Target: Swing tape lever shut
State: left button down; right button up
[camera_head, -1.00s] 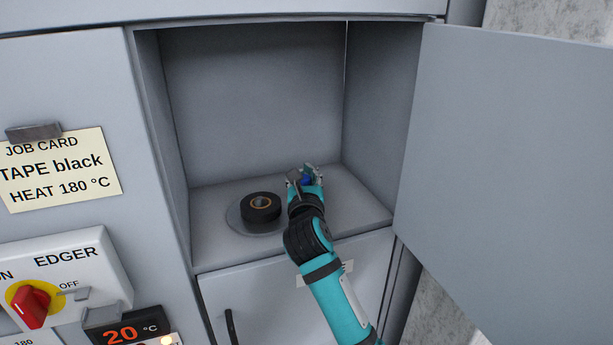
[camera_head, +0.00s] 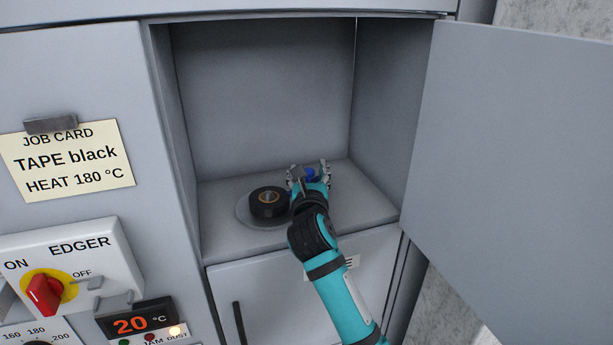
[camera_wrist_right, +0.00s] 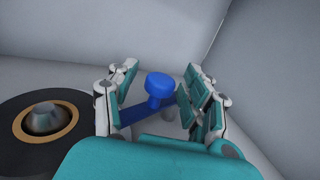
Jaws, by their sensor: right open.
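The tape lever (camera_wrist_right: 158,90) is blue with a round knob on top and a flat arm. In the right wrist view its knob stands between my right gripper's open fingers (camera_wrist_right: 162,92), apart from them. In the head view a bit of the blue lever (camera_head: 309,173) shows between the fingers of my right gripper (camera_head: 308,174); the rest is hidden. The black tape roll (camera_head: 268,202) sits on a round plate (camera_head: 243,213) just left of the gripper, and its brown core (camera_wrist_right: 48,122) shows in the right wrist view. My left gripper is not in view.
The gripper is inside a grey compartment (camera_head: 262,85) with walls on both sides. Its door (camera_head: 520,150) stands open at the right. At the left are a job card (camera_head: 68,160), a red edger switch (camera_head: 44,294) and a display reading 20 °C (camera_head: 140,322).

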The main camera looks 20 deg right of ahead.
jog(key=v, duration=1.2)
jog(key=shift+a, duration=0.15)
